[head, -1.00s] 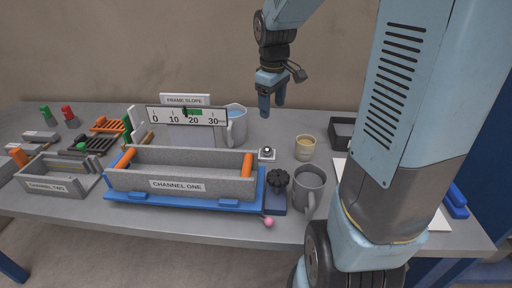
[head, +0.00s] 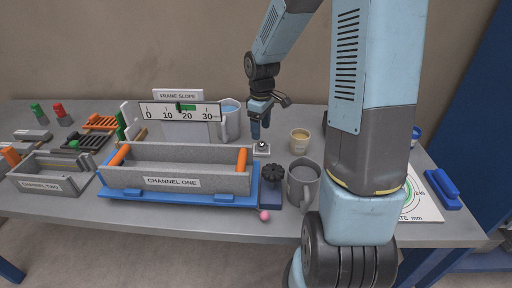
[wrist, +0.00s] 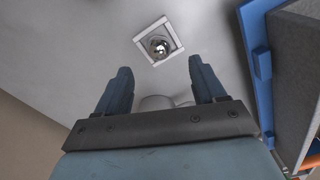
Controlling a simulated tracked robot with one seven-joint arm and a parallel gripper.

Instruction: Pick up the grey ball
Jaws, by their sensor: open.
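The grey ball (head: 262,145) is small and shiny and sits in a small white square holder (head: 256,154) on the table, right of the CHANNEL ONE tray. In the wrist view the ball (wrist: 159,46) lies inside the square frame of the holder (wrist: 175,43), beyond the fingertips. My gripper (head: 260,134) points down just above and slightly behind the ball in the head view. In the wrist view my gripper (wrist: 160,70) is open, its two fingers apart with nothing between the tips.
The CHANNEL ONE tray (head: 205,183) on its blue base stands left of the ball. A measuring jug (head: 232,122) is behind, a beige cup (head: 299,141) to the right. A black knob (head: 273,172) and grey mug (head: 302,185) stand in front. A pink ball (head: 264,215) is at the front edge.

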